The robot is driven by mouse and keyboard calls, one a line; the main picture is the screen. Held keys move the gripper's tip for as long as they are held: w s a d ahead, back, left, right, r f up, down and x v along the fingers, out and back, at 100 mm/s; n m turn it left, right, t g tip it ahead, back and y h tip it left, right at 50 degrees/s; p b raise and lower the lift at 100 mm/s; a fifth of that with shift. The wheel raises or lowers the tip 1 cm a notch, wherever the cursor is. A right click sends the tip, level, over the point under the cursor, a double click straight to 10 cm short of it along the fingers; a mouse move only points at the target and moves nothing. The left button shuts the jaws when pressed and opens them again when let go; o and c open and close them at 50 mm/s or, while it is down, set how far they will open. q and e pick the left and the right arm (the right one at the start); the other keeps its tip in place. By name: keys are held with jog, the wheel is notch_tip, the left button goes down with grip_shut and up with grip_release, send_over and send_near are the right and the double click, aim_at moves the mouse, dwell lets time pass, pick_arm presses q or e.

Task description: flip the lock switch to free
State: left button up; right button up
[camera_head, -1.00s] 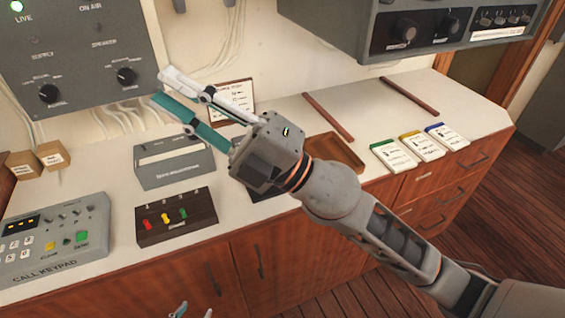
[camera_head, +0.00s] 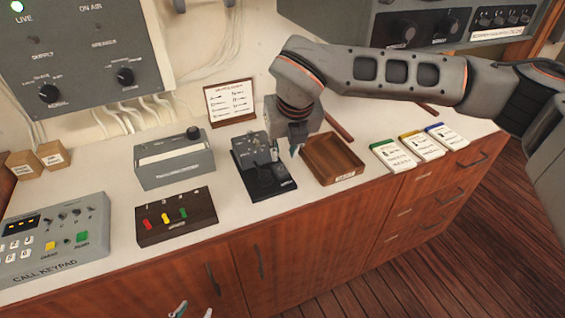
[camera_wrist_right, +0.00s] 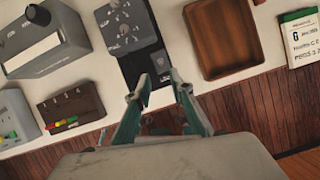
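A black base (camera_head: 270,187) carrying a grey box with small toggles (camera_head: 256,148) stands mid-counter; it also shows at the top of the right wrist view (camera_wrist_right: 122,27). The lock switch cannot be made out for certain; its labels are too small to read. My right gripper (camera_head: 296,148) points down just right of the grey box, near the wooden tray. In the right wrist view its two fingers (camera_wrist_right: 160,92) are apart with nothing between them, below the black base in the picture. My left gripper (camera_head: 192,311) shows only its tips, apart, at the bottom edge in front of the cabinet.
A wooden tray (camera_head: 333,157) sits right of the black base. Left are a dark box with coloured levers (camera_head: 177,217), a grey device with a knob (camera_head: 174,160) and a call keypad (camera_head: 55,240). A framed card (camera_head: 230,103) stands behind. Three cards (camera_head: 420,146) lie right.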

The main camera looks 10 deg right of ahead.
aim_at(282, 173)
jog(key=x, duration=0.7)
jog(key=shift+w+d+f, duration=0.15)
jog(key=shift+f, duration=0.2)
grip_shut()
